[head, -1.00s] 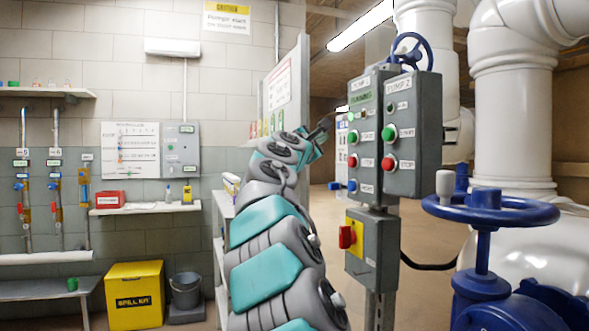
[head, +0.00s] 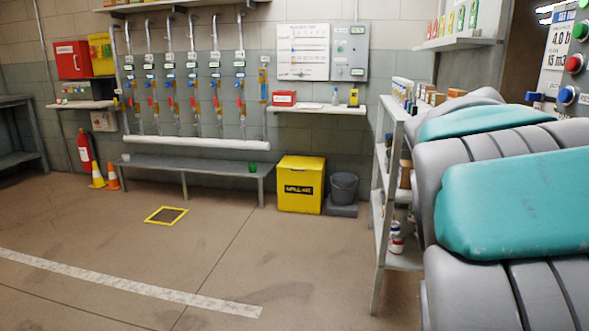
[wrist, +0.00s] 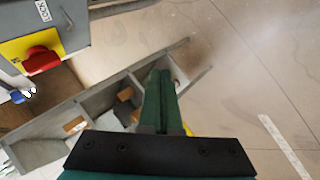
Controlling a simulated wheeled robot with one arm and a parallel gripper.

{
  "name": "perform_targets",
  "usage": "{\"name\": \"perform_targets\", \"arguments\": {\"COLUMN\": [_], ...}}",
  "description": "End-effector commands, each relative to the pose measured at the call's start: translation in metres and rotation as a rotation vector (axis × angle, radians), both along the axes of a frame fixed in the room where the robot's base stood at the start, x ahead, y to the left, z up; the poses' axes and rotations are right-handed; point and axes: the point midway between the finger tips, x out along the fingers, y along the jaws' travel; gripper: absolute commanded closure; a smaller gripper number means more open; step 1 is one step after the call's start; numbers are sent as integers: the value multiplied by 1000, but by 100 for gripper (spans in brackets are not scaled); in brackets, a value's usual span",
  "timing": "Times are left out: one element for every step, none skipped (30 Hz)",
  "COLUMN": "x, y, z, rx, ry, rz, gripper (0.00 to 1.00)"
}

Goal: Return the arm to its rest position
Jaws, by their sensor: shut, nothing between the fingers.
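My arm shows large at the right of the head view, with grey links and teal covers. Its end is outside that view. In the wrist view my gripper (wrist: 163,100) is at the lower middle, with its green fingers together and nothing between them. Behind the fingers the wrist view shows a grey shelf unit (wrist: 98,108) and the floor. A grey switch box with a red knob (wrist: 40,60) on a yellow plate is at its upper left.
The shelf unit (head: 378,215) stands close to my arm's left in the head view. Pump buttons (head: 573,64) are at the right edge. A yellow spill bin (head: 301,190), a bucket (head: 343,187) and a bench (head: 190,166) line the back wall. The floor at left is open.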

Motion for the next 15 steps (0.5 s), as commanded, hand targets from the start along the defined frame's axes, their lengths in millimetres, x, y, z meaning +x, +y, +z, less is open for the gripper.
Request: {"name": "perform_targets", "arguments": {"x": [-15, -24, -36, -47, -58, -74, -88, -102, -121, -136, -151, -173, -189, -204, -223], "y": [22, 35, 51, 63, 74, 90, 101, 112, 125, 135, 145, 156, 164, 171, 179], "z": [-26, -40, -57, -72, -84, -100, -112, -121, -135, -145, -153, -163, -170, -175, -182], "rx": [74, 119, 175, 216, 258, 309, 347, 383, 427, 460, 489, 525, 550, 572, 594], "ry": [24, 37, 55, 74, 91, 120, 143, 164, 197, 224, 247, 283, 311, 336, 368], "rz": [-4, -12, -23, -34, -45, -63, -78, -95, -116, -136, -154, -182, -203, -223, -249], "gripper": [100, 100, 100, 100, 100, 100, 100, 100, 100, 100, 100, 100, 100, 100, 100]}}
